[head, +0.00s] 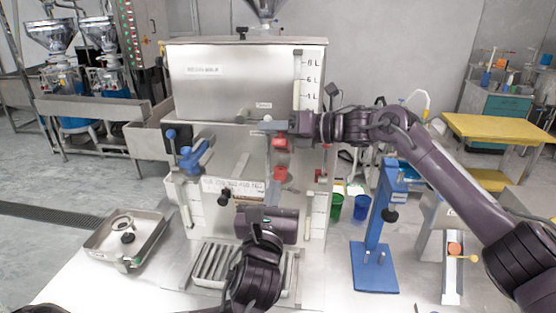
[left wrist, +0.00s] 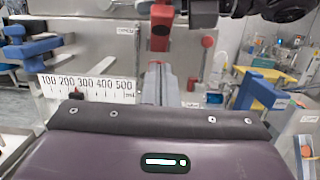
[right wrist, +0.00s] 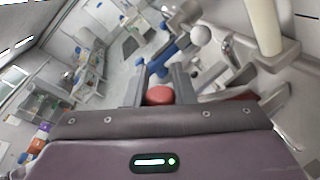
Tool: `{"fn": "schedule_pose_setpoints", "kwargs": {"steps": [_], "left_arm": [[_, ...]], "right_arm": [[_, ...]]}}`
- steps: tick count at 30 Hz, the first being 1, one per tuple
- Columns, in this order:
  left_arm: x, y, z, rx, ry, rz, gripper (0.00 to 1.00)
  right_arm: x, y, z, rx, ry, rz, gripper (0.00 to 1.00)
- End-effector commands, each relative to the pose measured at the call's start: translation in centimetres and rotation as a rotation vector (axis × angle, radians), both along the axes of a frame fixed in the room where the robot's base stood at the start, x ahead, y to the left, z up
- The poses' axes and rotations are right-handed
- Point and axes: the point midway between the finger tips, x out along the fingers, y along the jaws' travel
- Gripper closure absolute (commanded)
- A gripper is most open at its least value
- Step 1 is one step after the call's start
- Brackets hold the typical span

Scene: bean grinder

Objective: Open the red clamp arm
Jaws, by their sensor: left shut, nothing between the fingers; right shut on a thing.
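The steel grinder (head: 245,75) stands in the middle of the head view. A red clamp part (head: 280,142) is on its front, just below my right gripper (head: 268,127). The right gripper reaches in from the right, shut on a part of the red clamp. In the right wrist view a rounded red piece (right wrist: 160,95) shows between its fingers; the fingers hide the exact grip. My left gripper (head: 270,195) is low before the grinder, shut and empty. In the left wrist view its fingers (left wrist: 158,82) point toward the red part (left wrist: 161,28), apart from it.
A blue clamp (head: 195,153) is on the grinder's left side. A steel tray (head: 100,252) lies at the left. A blue stand (head: 378,235), a green cup (head: 335,206) and a blue cup (head: 359,208) stand at the right. A ribbed tray (head: 212,262) sits below the grinder.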

Motion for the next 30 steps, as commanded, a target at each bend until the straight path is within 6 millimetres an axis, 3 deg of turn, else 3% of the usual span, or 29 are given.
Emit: {"fn": "schedule_pose_setpoints", "kwargs": {"steps": [6, 9, 15, 30], "left_arm": [[4.4, -0.8, 1.0, 0.0, -0.001, 0.003, 1.0], [5.1, -1.0, 2.5, -0.003, -0.003, 0.001, 1.0], [6.1, -1.2, 3.7, -0.003, 0.001, 0.0, 1.0], [6.6, -1.3, 4.8, -0.004, 0.0, 0.0, 1.0]], "right_arm": [[0.0, -0.1, 0.1, 0.0, -0.002, -0.002, 1.0], [0.0, 0.0, 0.0, 0.0, -0.002, -0.002, 1.0], [0.0, -0.1, 0.0, 0.0, -0.002, -0.002, 1.0], [0.0, 0.0, 0.0, 0.0, -0.001, -0.001, 1.0]]}}
